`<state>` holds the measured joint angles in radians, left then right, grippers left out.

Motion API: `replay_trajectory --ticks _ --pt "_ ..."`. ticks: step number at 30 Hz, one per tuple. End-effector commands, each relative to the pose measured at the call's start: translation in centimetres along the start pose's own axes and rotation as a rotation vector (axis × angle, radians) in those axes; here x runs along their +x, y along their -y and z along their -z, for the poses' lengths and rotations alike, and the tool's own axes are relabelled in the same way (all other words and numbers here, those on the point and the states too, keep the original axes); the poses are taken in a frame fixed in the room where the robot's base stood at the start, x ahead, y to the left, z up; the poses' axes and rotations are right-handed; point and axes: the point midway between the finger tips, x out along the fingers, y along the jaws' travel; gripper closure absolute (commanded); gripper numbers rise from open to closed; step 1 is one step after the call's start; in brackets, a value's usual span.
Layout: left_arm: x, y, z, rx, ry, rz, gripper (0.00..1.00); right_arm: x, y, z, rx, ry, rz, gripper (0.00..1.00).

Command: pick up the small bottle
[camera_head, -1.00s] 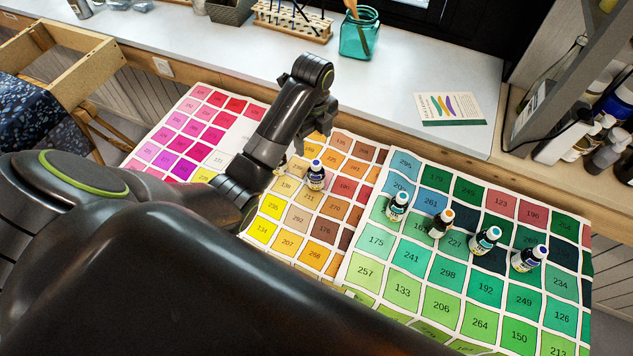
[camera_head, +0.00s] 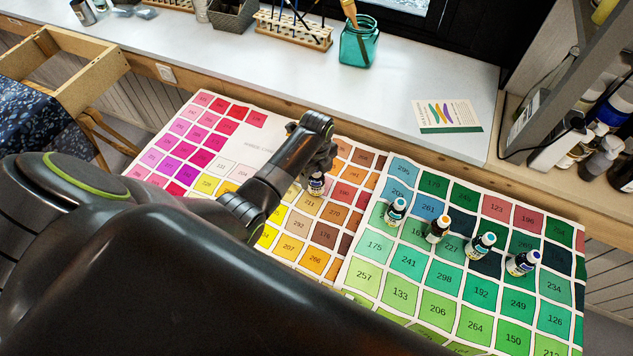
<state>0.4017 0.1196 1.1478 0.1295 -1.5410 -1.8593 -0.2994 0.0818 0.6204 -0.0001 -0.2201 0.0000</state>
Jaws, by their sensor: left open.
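Several small bottles with dark glass and pale labels stand on the colour charts. One small bottle (camera_head: 316,186) stands alone on the orange and yellow chart; its cap is mostly hidden by my left gripper. My left gripper (camera_head: 317,170) is open, pointing down at the top of this bottle. I cannot tell whether its fingers touch the bottle. On the green chart stand a teal-capped bottle (camera_head: 395,213), an orange-capped bottle (camera_head: 437,229), another teal-capped bottle (camera_head: 480,247) and a blue-capped bottle (camera_head: 523,262). My right gripper is not in view.
The green colour chart (camera_head: 375,245) overlaps the warm-coloured chart (camera_head: 258,142). Behind them a pale ledge holds a card (camera_head: 447,115), a teal jar (camera_head: 358,45) and a wooden tool rack (camera_head: 293,30). A shelf with bottles (camera_head: 600,155) stands at the right.

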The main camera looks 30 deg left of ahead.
Motion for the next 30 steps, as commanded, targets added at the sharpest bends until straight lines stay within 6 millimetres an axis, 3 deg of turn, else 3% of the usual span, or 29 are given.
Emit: replay_trajectory --ticks 9,24,30 --pt "0.39 0.04 0.01 0.000 0.000 0.002 0.29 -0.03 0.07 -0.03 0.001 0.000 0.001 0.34" --pt "0.34 0.04 -0.02 0.000 0.001 0.002 0.93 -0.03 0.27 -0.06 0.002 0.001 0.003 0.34" --pt "0.31 0.04 -0.03 0.000 0.001 0.002 0.93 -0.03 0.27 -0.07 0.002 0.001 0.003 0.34"
